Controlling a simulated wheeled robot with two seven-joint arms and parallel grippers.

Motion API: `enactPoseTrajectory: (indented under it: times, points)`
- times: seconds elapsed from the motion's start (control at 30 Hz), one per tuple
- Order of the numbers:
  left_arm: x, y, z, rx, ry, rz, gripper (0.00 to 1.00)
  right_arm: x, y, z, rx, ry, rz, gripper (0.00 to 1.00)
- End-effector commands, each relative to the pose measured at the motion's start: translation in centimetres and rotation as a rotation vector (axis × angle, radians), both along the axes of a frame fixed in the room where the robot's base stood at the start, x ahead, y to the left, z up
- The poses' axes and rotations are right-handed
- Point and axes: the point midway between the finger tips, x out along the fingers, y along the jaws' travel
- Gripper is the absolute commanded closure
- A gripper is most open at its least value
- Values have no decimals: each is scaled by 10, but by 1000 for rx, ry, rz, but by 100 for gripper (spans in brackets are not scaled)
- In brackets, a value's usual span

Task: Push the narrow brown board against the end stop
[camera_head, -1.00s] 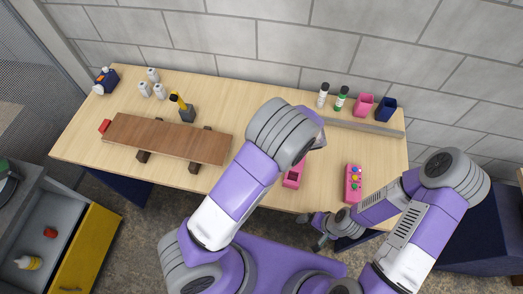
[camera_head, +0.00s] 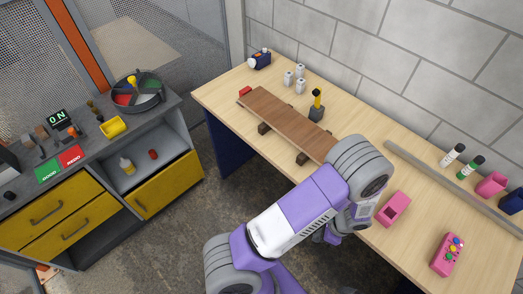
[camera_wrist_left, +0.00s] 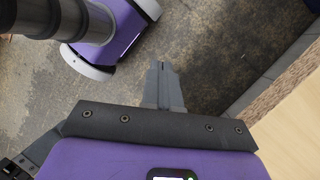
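The narrow brown board (camera_head: 285,121) lies on dark supports on the wooden table. My left arm covers its near right end. A small red block (camera_head: 245,91) sits at the board's far left end, perhaps the end stop; I cannot tell whether they touch. My left gripper (camera_head: 325,236) is mostly hidden behind its own arm, low near the table's front edge and away from the board. In the left wrist view its fingers (camera_wrist_left: 162,70) are together with nothing between them, above the floor. My right gripper is not in view.
A black-and-yellow tool in a holder (camera_head: 317,106) and white bottles (camera_head: 300,78) stand behind the board. A grey cabinet (camera_head: 170,125) stands left, across a floor gap.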

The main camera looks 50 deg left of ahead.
Motion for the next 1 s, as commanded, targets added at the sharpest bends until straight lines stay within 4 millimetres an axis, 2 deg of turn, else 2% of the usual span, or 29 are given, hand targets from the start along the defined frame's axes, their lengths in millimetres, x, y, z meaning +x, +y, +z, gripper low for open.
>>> enactPoseTrajectory:
  times: [0.03, 0.2, 0.3, 0.4, 0.5, 0.63, 0.87, 0.9, 1.0]
  points:
    - [-15, -3, -25, -59, 0, 111, 100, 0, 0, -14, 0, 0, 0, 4]
    - [-53, -27, -80, -246, -51, 585, 100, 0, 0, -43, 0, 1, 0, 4]
    - [-62, -35, -99, -309, -95, 863, 100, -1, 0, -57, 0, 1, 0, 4]
    - [-66, -35, -108, -336, -136, 1080, 100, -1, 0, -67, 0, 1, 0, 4]
    - [-68, -33, -112, -344, -168, 1219, 100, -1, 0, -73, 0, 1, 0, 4]
    - [-68, -30, -113, -346, -191, 1300, 100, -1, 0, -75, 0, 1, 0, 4]
    - [-67, -30, -112, -347, -195, 1307, 100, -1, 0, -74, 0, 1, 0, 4]
    - [-67, -30, -112, -346, -194, 1306, 98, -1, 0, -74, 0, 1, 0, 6]
    - [-67, -30, -112, -347, -194, 1305, 83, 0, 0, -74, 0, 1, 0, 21]
